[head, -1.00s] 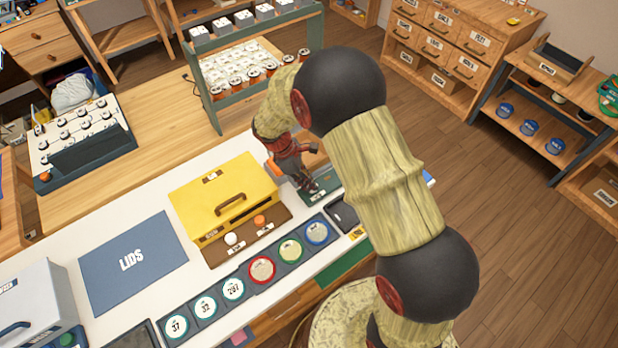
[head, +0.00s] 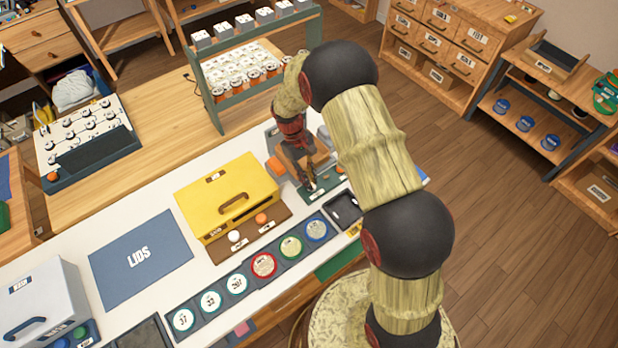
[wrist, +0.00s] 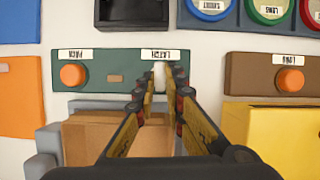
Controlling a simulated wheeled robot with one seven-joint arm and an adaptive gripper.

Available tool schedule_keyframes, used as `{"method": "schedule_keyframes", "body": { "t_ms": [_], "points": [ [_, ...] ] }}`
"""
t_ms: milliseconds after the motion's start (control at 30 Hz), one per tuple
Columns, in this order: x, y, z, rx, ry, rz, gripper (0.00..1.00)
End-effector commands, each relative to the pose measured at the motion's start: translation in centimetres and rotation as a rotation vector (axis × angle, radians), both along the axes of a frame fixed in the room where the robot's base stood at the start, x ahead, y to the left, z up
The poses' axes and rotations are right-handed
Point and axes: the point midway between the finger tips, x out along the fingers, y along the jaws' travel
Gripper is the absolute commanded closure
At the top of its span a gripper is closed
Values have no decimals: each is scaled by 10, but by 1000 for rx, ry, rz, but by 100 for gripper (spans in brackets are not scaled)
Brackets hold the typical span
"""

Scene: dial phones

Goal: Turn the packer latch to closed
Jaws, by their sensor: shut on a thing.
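The packer's dark green panel (wrist: 100,82) carries an orange button marked PACK (wrist: 74,75) and a pale latch lever (wrist: 159,75) under a LATCH label. The panel also shows in the head view (head: 336,183). My gripper (wrist: 160,92) reaches over the panel, with its fingertips closed in on both sides of the latch lever. In the head view my gripper (head: 311,183) is low at the panel, and the lever's exact angle is hard to make out there. The fingers hide the lever's lower part in the wrist view.
A brown box (wrist: 90,138) and grey packer parts (wrist: 48,140) lie beside my fingers. A yellow case (head: 228,193) with a brown button strip stands close by. A black tray (head: 343,208) and round coloured lids (head: 290,246) line the table's front.

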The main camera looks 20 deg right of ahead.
Motion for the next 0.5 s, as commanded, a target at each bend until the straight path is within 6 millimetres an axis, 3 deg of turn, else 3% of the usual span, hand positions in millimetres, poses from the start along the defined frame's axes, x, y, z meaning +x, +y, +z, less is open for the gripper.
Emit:
{"method": "schedule_keyframes", "body": {
  "t_ms": [500],
  "points": [
    [1,-1,0,1,-3,-79,100]
  ]
}}
